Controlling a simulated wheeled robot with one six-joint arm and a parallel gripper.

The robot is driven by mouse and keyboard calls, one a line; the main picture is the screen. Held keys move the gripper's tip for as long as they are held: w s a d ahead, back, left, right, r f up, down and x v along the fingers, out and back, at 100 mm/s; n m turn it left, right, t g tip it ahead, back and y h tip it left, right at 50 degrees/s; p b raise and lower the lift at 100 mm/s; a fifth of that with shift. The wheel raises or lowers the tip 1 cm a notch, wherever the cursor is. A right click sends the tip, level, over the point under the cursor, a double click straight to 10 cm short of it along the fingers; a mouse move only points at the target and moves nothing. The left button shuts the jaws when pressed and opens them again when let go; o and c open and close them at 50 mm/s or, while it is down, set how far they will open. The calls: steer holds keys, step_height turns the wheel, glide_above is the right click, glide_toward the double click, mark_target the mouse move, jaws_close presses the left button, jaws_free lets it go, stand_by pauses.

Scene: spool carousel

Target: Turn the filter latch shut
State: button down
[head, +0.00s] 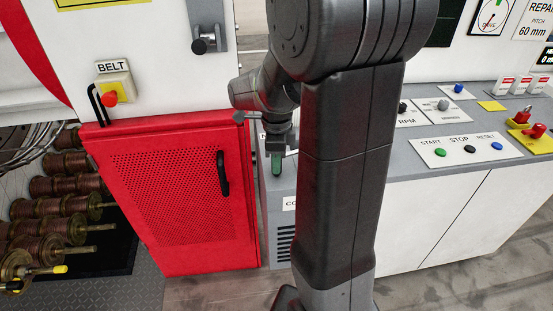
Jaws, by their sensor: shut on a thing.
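My gripper (276,150) points down over the top of a grey unit, left of my own dark arm. It is shut on a small green upright piece (277,166), which shows just below the fingers. This green piece appears to be the filter latch handle. I cannot read a label that names it. How far the latch is turned cannot be told from here, as the fingers and my arm hide much of it.
A red perforated door (165,235) with a black handle (222,174) stands just left of my gripper. A belt switch (113,93) is above it. Copper spools (65,205) are at far left. A console with START, STOP and RESET buttons (468,150) is at right.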

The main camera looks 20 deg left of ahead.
steer(key=shift+m, duration=1.6)
steer(key=c, duration=1.2)
jaws_free()
steer(key=shift+o, duration=0.2)
steer(key=shift+r, duration=0.15)
step_height(320, 180, up, 14)
steer(key=shift+f, duration=0.2)
steer(key=shift+f, duration=0.15)
